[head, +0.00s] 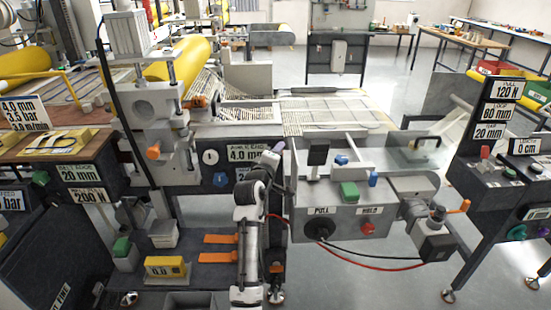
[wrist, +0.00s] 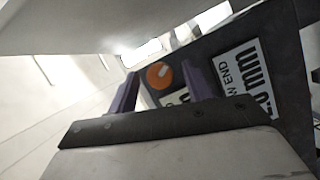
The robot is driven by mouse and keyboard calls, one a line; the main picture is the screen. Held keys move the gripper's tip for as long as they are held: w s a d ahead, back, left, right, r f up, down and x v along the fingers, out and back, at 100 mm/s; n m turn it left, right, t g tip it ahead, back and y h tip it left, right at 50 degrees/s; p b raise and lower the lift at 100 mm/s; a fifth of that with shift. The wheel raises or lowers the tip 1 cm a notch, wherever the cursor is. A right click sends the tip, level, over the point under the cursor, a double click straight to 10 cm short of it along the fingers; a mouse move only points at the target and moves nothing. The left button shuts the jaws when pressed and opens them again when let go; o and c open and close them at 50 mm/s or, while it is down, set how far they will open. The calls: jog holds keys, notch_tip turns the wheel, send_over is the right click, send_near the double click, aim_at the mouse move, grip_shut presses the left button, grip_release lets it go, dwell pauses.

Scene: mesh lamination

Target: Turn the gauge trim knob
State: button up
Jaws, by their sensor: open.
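An orange round knob (wrist: 159,75) sits on a dark panel in the wrist view and appears between the tips of my gripper (wrist: 160,69). The two purple fingers are open and spread to either side of it in the picture, with nothing held. I see no contact with the knob, and the remaining distance is hard to judge. In the head view, my gripper (head: 277,149) is small and partly hidden, at the right end of the panel with the "4.0 mm" label (head: 245,155). I cannot pick out this knob there for sure.
A label ending in "W END" (wrist: 240,75) is right of the knob. A pale surface (wrist: 130,20) crosses the top of the wrist view. In the head view, a grey control box (head: 338,218) stands right of my arm, and an orange-knobbed roller stand (head: 160,105) stands left.

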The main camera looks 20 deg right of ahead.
jog(key=b+v, duration=0.3)
jog(key=v, duration=1.1)
